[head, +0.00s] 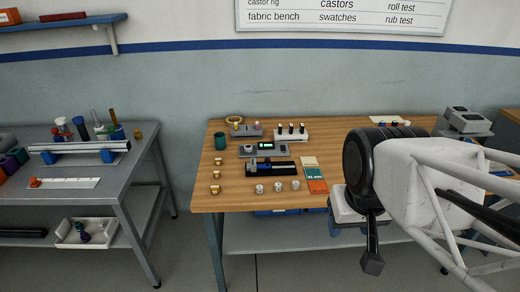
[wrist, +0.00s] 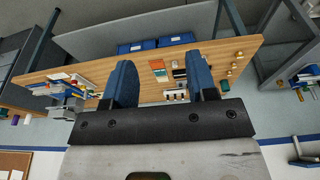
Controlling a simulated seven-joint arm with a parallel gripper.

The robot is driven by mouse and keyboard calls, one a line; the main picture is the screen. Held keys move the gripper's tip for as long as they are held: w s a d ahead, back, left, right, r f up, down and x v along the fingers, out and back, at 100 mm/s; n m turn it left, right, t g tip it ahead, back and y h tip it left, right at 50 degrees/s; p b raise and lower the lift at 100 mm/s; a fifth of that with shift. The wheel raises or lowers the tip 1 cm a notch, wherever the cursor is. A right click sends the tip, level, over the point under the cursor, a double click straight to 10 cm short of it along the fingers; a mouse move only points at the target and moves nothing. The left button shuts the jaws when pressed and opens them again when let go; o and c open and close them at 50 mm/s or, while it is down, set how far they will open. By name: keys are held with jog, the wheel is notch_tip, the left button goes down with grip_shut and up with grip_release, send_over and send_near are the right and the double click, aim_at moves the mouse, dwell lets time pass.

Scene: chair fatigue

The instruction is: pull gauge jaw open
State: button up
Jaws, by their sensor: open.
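A black device with a blue block on it (head: 268,168), which looks like the gauge with its jaw, lies on the wooden bench in the head view. A grey unit with a lit green display (head: 263,149) sits just behind it. I cannot tell at this size whether the jaw is open or shut. My gripper (wrist: 163,76) shows in the wrist view with its two blue fingers wide apart and nothing between them. The bench items appear small beyond the fingers, so the gripper is well away from them. Its fingertips cannot be made out in the head view.
The wooden bench (head: 222,187) holds a green cup (head: 221,142), several white-topped pieces along its front, and colour swatches (head: 316,186). A grey table (head: 105,190) with bottles stands at the left. My arm blocks the bench's right part. A gap separates the tables.

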jog(key=w, duration=0.1)
jog(key=n+g, duration=0.3)
jog(key=n, duration=0.6)
send_over(268, 159)
jog(key=f, duration=1.2)
jog(key=s+f, duration=0.1)
jog(key=f, duration=0.5)
jog(key=shift+f, duration=0.25)
jog(key=shift+w+a+f, duration=0.1)
jog(key=shift+w+f, duration=0.4)
jog(key=shift+f, duration=0.15)
jog(key=shift+f, duration=3.7)
